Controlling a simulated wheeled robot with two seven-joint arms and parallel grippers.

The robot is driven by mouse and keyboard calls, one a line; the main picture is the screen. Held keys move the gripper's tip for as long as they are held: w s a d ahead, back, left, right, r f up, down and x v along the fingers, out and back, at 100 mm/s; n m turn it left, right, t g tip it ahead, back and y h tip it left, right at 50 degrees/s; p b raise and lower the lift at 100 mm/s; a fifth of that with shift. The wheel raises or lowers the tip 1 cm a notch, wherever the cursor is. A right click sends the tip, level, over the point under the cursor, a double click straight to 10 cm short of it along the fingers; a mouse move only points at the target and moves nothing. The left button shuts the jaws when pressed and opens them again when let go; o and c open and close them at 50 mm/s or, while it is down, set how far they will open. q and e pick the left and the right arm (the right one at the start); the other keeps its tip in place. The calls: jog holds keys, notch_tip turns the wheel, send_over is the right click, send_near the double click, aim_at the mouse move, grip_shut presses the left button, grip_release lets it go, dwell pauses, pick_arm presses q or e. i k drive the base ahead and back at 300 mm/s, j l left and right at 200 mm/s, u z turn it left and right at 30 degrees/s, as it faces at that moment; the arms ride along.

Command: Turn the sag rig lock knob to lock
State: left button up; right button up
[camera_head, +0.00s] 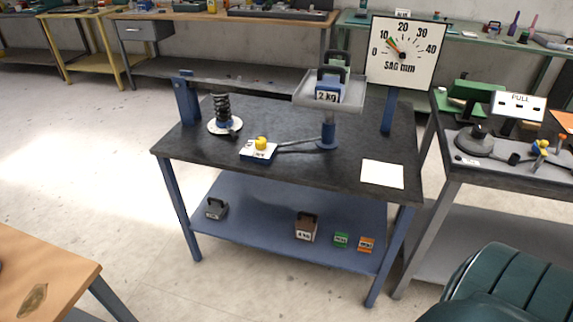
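A yellow knob (261,143) sits on top of a small blue box with a white label (258,153) near the front edge of the dark-topped bench. The label is too small to read. A thin grey rod runs from the box to the blue post (328,132). The post stands under a grey pan (345,99) that holds a blue 2 kg weight (327,96). A black coil spring (222,108) stands upright on a round white base to the left. The sag dial (403,54) has its pointer near 10. Neither of my grippers is in view.
White paper (382,174) lies at the bench's right front. The lower shelf (270,225) holds several weights and small blocks. A grey side table (500,180) stands right, a wooden table (40,270) front left. A dark green rounded object (515,285) fills the lower right corner.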

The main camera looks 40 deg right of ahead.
aim_at(260, 142)
jog(key=z, duration=0.45)
jog(key=i+j+z, duration=0.1)
jog(key=z, duration=0.35)
jog(key=j+z, duration=0.15)
jog(key=z, duration=0.25)
jog(key=j+z, duration=0.1)
jog(key=z, duration=0.35)
jog(key=j+z, duration=0.15)
jog(key=z, duration=0.3)
jog(key=i, duration=0.05)
